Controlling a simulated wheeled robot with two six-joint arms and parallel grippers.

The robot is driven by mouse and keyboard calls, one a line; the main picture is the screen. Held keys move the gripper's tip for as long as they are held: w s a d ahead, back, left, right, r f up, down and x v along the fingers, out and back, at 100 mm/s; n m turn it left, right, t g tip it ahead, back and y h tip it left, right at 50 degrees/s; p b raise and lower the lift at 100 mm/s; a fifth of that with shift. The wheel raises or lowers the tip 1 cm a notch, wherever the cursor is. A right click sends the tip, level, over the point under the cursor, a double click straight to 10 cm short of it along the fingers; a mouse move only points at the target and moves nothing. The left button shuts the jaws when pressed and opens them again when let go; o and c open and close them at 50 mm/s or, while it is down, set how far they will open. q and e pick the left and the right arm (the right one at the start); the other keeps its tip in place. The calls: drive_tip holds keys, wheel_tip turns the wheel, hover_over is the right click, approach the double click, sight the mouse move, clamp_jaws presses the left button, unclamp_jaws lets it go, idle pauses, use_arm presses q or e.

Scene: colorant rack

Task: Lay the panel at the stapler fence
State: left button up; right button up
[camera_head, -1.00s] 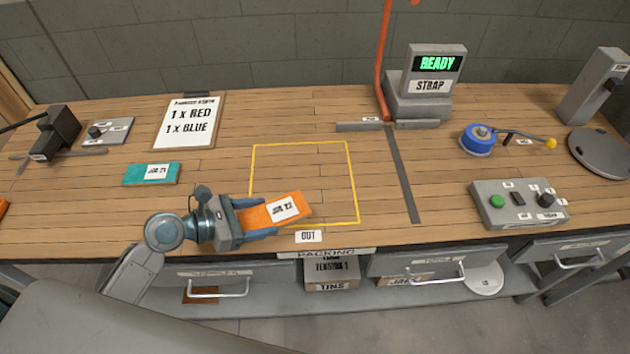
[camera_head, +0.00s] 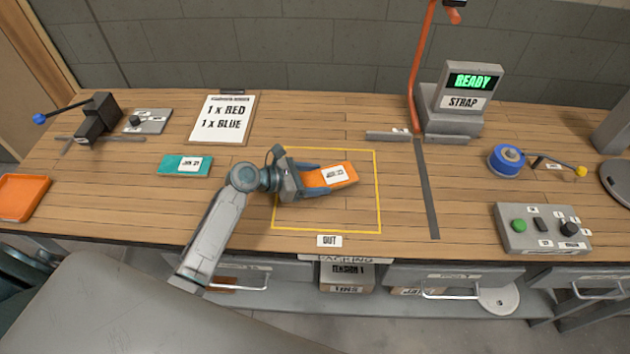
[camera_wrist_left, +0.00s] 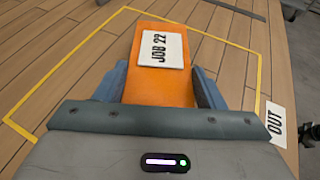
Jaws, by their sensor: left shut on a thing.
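An orange panel (camera_head: 345,183) with a white "JOB 22" label is between the fingers of my left gripper (camera_head: 318,183), which is shut on it. In the left wrist view the orange panel (camera_wrist_left: 157,75) points away from the gripper, label up, with a blue finger on each side. The panel is over the yellow outlined square (camera_head: 380,205); I cannot tell whether it touches the bench. The stapler is probably the black device with a blue-knobbed lever (camera_head: 97,120) at the far left, with a thin grey fence strip (camera_head: 118,139) beside it. My right gripper is not in view.
A teal panel (camera_head: 175,166) lies between the stapler and my left arm. An orange tray (camera_head: 22,196) is at the left edge. An order clipboard (camera_head: 224,120) lies at the back. The strap machine (camera_head: 452,122), blue reel (camera_head: 507,159) and button box (camera_head: 541,232) stand on the right.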

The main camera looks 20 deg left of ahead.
use_arm(q)
drive_tip(key=shift+f, duration=1)
drive_tip(key=shift+f, duration=0.15)
drive_tip(key=o, duration=1)
